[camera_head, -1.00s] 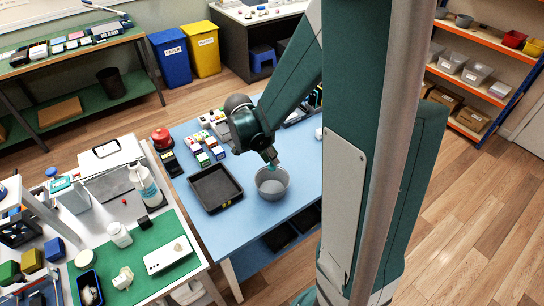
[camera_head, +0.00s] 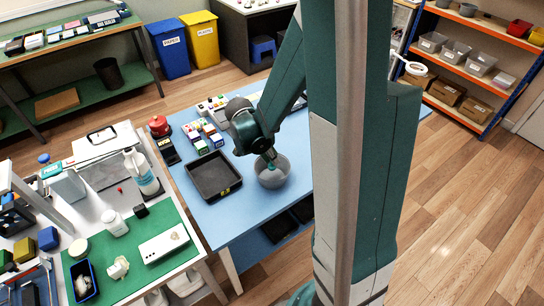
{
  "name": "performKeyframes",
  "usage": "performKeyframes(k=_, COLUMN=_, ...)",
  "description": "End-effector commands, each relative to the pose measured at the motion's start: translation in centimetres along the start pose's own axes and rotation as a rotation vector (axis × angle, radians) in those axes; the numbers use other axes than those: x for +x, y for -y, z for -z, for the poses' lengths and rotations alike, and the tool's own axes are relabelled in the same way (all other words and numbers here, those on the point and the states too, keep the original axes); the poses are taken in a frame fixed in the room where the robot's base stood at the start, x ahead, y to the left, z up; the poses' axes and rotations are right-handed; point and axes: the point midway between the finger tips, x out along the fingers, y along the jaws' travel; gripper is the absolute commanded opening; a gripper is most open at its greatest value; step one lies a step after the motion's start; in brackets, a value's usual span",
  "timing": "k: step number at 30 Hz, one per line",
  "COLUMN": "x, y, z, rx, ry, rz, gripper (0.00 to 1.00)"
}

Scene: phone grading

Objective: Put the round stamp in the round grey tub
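The round grey tub (camera_head: 273,183) stands on the blue table, right of a black tray. My gripper (camera_head: 271,166) points down at the tub's opening, its tip at or just over the far part of the rim. A small teal part shows at the tip; I cannot tell whether it is a finger or something held. The fingers are too small to show open or shut. I cannot make out the round stamp for sure in this view.
The black tray (camera_head: 213,177) lies left of the tub. Small coloured boxes (camera_head: 203,136) stand behind it, and a red round object (camera_head: 158,126) is at the table's far left. My arm hides the table's right part. A white bench (camera_head: 191,246) with a green mat is at front left.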

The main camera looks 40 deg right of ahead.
Motion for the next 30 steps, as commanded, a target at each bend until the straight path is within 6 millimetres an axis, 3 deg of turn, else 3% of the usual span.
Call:
performKeyframes(k=15, x=0.61, y=0.02, z=-0.25, rx=0.000, ry=0.000, rz=0.000, gripper=0.05)
performKeyframes(k=16, x=0.61, y=0.02, z=-0.25, rx=0.000, ry=0.000, rz=0.000, gripper=0.15)
performKeyframes(k=20, x=0.61, y=0.02, z=-0.25, rx=0.000, ry=0.000, rz=0.000, gripper=0.31)
performKeyframes(k=30, x=0.61, y=0.02, z=-0.25, rx=0.000, ry=0.000, rz=0.000, gripper=0.31)
